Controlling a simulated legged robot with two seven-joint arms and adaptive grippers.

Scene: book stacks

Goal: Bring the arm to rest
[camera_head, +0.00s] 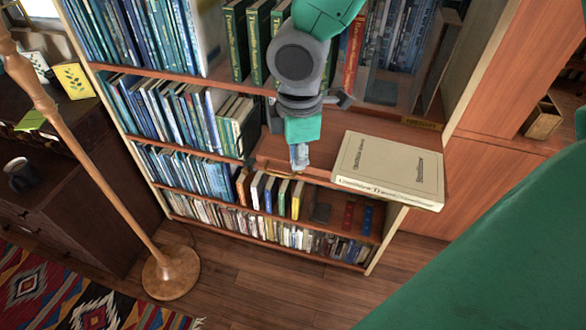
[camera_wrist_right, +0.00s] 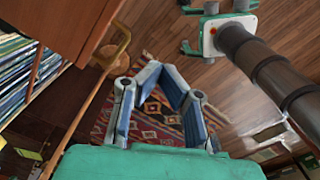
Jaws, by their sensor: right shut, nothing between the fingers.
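My right arm comes down from the top middle of the head view, grey and green, in front of the bookcase. Its gripper (camera_head: 299,157) points down in front of the shelves, left of a large cream book. In the right wrist view the two blue-grey fingers of the right gripper (camera_wrist_right: 162,76) bend in towards each other. They are shut with nothing between them, and the patterned rug shows far behind them. I cannot tell from the head view whether the gripper touches the shelf edge. My left gripper does not show in either view.
A bookcase (camera_head: 262,178) full of books stands ahead. The cream book (camera_head: 388,168) lies flat on a shelf at its right. A wooden lamp pole with a round base (camera_head: 171,272) stands at the left, near a patterned rug (camera_head: 60,290). Wooden floor (camera_head: 270,285) lies open in front.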

